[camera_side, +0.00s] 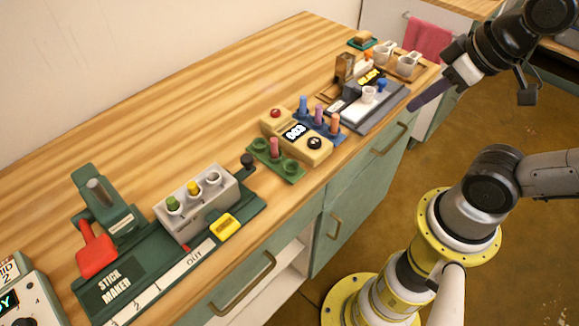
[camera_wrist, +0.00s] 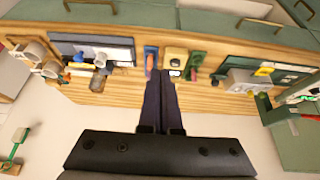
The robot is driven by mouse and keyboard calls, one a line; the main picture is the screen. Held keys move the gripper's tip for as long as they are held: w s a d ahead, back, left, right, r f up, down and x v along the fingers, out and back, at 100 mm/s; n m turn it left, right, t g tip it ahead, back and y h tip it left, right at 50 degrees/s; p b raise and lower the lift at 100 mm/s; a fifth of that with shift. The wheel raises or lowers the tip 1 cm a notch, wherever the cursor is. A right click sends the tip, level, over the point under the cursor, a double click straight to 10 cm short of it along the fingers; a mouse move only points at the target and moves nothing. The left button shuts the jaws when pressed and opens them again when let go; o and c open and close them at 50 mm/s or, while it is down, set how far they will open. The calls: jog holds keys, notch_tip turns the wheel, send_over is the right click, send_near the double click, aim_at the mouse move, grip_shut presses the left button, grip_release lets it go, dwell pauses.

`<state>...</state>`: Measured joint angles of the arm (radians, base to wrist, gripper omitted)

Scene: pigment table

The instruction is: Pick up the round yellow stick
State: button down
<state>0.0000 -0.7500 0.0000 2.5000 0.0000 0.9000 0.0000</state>
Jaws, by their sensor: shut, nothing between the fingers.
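My gripper (camera_side: 415,104) is shut and empty, held up in the air at the right, over the table's front edge. In the wrist view its two dark fingers (camera_wrist: 160,76) point toward the table. A small round yellow piece (camera_side: 193,188) stands in the middle hole of the grey block (camera_side: 210,208) on the green stick maker (camera_side: 120,285), between a green piece and a whitish one. It is far to the left of my gripper. I cannot tell its full length. In the wrist view the grey block (camera_wrist: 243,83) is at the right; the yellow piece is not clear there.
A blue rack (camera_side: 318,125) holds several coloured sticks, beside a yellow counter box (camera_side: 318,150) and a green rack (camera_side: 290,178) with a pink stick. A grey tray (camera_side: 385,115) and cups (camera_side: 405,65) stand at the far right. The table's back (camera_side: 180,110) is clear.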

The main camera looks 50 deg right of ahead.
dwell(0.3)
jog(key=c, duration=0.7)
grip_release()
